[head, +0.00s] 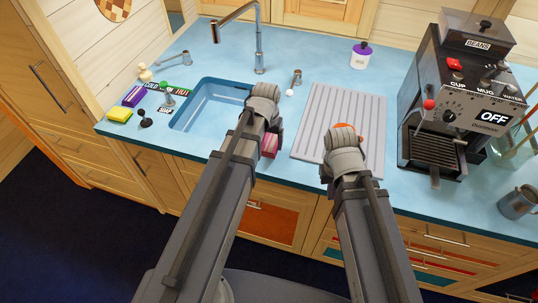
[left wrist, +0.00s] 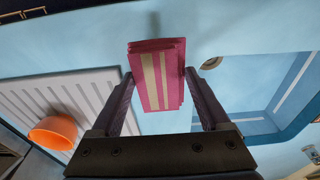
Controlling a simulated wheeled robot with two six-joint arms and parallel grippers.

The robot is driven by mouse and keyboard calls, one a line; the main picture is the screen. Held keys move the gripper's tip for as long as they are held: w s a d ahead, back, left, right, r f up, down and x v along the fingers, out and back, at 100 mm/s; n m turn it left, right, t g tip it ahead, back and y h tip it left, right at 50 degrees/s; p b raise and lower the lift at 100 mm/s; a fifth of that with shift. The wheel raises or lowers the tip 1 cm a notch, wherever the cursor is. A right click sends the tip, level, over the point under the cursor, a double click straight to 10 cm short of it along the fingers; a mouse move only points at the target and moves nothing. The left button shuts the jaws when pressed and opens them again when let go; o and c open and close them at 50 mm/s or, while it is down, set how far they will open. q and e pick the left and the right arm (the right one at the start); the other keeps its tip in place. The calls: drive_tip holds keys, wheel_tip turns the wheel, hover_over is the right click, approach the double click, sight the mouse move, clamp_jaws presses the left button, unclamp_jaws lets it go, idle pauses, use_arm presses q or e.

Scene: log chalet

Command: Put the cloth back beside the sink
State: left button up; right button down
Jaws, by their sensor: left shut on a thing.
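The folded cloth, pink with a pale stripe, sits between the fingers of my left gripper (left wrist: 158,90) in the left wrist view. The cloth (left wrist: 150,62) also shows in the head view (head: 269,146), partly hidden by my left arm, over the counter's front strip between sink and drainboard. I cannot tell if it touches the counter. The blue sink (head: 188,112) is left of it; it is at the right in the left wrist view (left wrist: 262,75). My right gripper (head: 345,165) is over the counter front by the drainboard; its fingers are hidden.
A grey ribbed drainboard (head: 318,115) holds an orange bowl (left wrist: 52,132), mostly behind my right arm in the head view. A coffee machine (head: 440,100) and metal jug (head: 518,202) stand right. A yellow sponge (head: 119,115) and small items crowd the sink's left. A tall tap (head: 259,50) stands behind.

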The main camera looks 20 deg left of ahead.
sight(269, 144)
use_arm(q)
drive_tip(key=shift+f, duration=0.15)
wheel_tip(269, 144, down, 4)
drive_tip(key=b, duration=0.3)
drive_tip(key=shift+b, duration=0.4)
drive_tip(key=shift+r, duration=0.2)
drive_tip(key=shift+f, duration=0.1)
drive_tip(key=o, duration=1.2)
drive_tip(key=shift+c, duration=0.2)
drive_tip(key=r+p, duration=0.4)
drive_tip(key=s+r+p, duration=0.1)
drive_tip(key=r+p, duration=0.7)
drive_tip(key=shift+s+r, duration=0.1)
drive_tip(key=shift+s, duration=0.1)
drive_tip(key=s+d+m+g+y, duration=0.1)
drive_tip(key=s+d+m, duration=0.2)
drive_tip(key=s+d, duration=0.7)
drive_tip(key=shift+s+d+g, duration=0.25)
drive_tip(key=shift+s+g, duration=0.15)
drive_tip(key=shift+s, duration=0.75)
